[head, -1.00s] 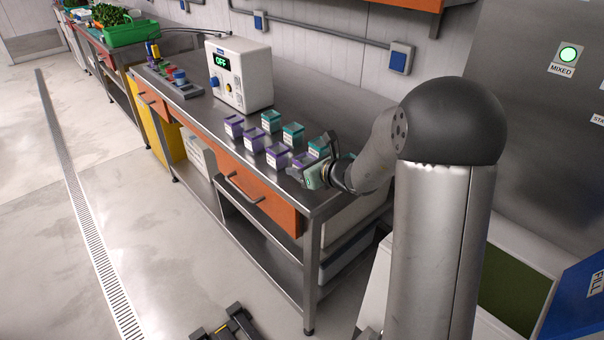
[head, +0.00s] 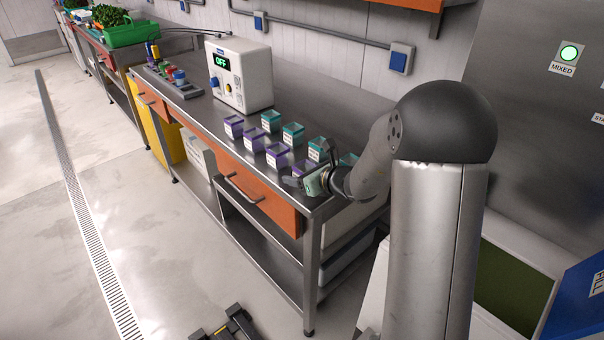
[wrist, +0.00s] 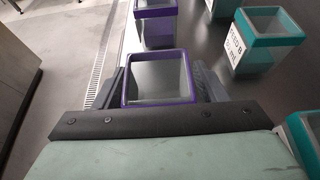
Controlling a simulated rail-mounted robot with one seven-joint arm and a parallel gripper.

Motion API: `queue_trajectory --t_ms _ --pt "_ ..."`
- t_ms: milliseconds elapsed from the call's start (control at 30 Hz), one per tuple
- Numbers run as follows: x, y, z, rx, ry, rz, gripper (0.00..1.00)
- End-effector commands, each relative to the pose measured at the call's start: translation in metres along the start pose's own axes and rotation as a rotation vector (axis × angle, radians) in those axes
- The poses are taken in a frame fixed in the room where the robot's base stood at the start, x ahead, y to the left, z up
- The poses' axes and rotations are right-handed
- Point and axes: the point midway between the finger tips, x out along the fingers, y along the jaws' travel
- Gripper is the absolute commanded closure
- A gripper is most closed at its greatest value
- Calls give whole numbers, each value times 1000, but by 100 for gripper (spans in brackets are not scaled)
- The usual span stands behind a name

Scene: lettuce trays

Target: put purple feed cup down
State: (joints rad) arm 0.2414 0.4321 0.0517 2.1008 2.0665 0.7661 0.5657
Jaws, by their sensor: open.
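The purple feed cup (wrist: 160,103) stands between the fingers of my gripper (wrist: 162,80) in the wrist view. It looks upright and empty. My gripper is open, with one finger on each side of the cup; I cannot tell whether either finger touches it. In the head view my gripper is at the near right end of the steel bench (head: 330,113), and it partly hides this purple cup (head: 302,168). The cup looks set on the bench top, but its base is hidden.
More purple cups (head: 277,156) run in a row along the bench, with a row of teal cups (head: 293,134) beside them. A teal cup (wrist: 262,45) stands close on the right in the wrist view. A white box reading OFF (head: 240,75) stands farther back.

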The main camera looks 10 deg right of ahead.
Motion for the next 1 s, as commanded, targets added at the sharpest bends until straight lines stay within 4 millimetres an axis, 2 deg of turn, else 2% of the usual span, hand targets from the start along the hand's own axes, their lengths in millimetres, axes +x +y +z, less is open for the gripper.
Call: queue_trajectory --t_ms 167,500,700,833,933,1000 --pt "-27 -2 2 -1 -1 -5 35" --pt "-98 -1 2 -1 -2 -3 35" --pt "-118 0 2 -1 -1 -1 35" --pt "-121 2 2 -8 2 6 35" --pt "-122 22 2 -97 27 64 35" --pt "-126 52 0 -244 67 157 35"
